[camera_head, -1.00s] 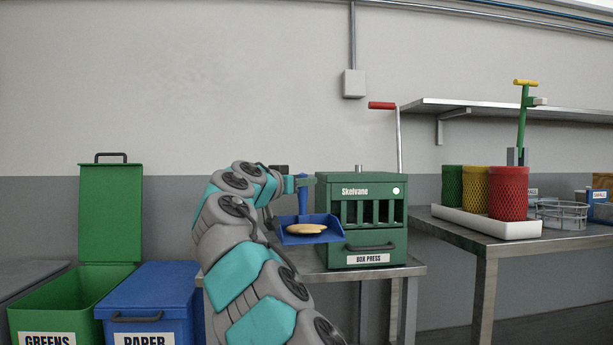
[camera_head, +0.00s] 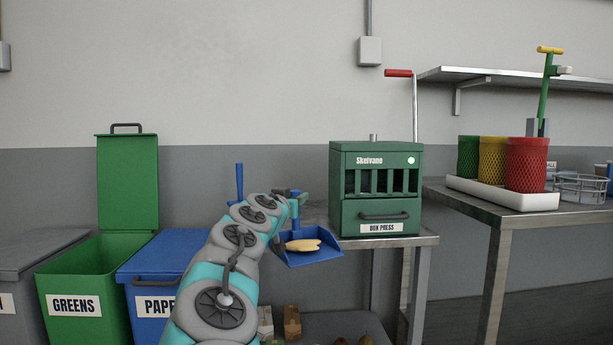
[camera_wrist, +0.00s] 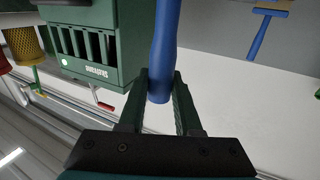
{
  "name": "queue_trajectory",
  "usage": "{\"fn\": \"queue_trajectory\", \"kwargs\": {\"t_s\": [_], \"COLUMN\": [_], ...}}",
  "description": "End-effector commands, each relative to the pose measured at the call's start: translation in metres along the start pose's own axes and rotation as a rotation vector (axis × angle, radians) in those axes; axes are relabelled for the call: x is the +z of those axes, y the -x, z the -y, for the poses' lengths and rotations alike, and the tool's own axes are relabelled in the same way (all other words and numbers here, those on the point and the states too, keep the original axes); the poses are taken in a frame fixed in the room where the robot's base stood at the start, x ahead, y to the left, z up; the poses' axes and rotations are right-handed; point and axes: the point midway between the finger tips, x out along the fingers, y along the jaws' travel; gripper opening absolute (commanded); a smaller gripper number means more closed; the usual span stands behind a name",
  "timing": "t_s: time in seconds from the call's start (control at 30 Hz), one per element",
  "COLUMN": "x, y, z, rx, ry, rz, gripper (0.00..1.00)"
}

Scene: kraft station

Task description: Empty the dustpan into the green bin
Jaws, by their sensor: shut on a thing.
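The blue dustpan (camera_head: 318,259) hangs from my gripper (camera_head: 293,199), with a tan, flat, lobed piece (camera_head: 302,245) lying in its pan. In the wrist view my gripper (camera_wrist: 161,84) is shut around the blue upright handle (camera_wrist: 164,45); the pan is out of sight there. The green bin (camera_head: 112,318), labelled GREENS, stands at the left of the head view. Its lid (camera_head: 128,182) is raised and its top is open. The dustpan is well to the right of the bin, apart from it, and looks about level.
The blue paper bin (camera_head: 140,298), lid shut, stands between the green bin and my arm. A green box press (camera_head: 376,190) stands on a metal table (camera_head: 425,239) right of the dustpan. A blue-handled tool (camera_head: 239,183) is behind my arm.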

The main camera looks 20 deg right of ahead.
Motion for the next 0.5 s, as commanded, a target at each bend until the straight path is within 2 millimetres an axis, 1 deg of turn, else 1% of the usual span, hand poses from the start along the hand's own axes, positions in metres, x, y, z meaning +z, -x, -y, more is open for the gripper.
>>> {"fn": "queue_trajectory", "kwargs": {"t_s": [0.03,0.07,0.27,0.3,0.37,0.4,0.47,0.5], "x": [0.016,0.025,0.089,0.105,0.129,0.146,0.168,0.182], "y": [0.003,0.004,0.014,0.016,0.020,0.021,0.025,0.026], "z": [0.007,0.009,0.041,0.047,0.059,0.065,0.076,0.081], "rx": [-0.034,-0.051,-0.218,-0.254,-0.316,-0.350,-0.409,-0.442], "ry": [0.003,0.003,0.002,0.004,0.002,0.002,0.001,0.003], "rz": [0.003,0.005,0.004,0.006,0.008,0.010,0.008,0.010], "gripper": [0.00,0.00,0.00,0.00,0.00,0.00,0.00,0.00]}}
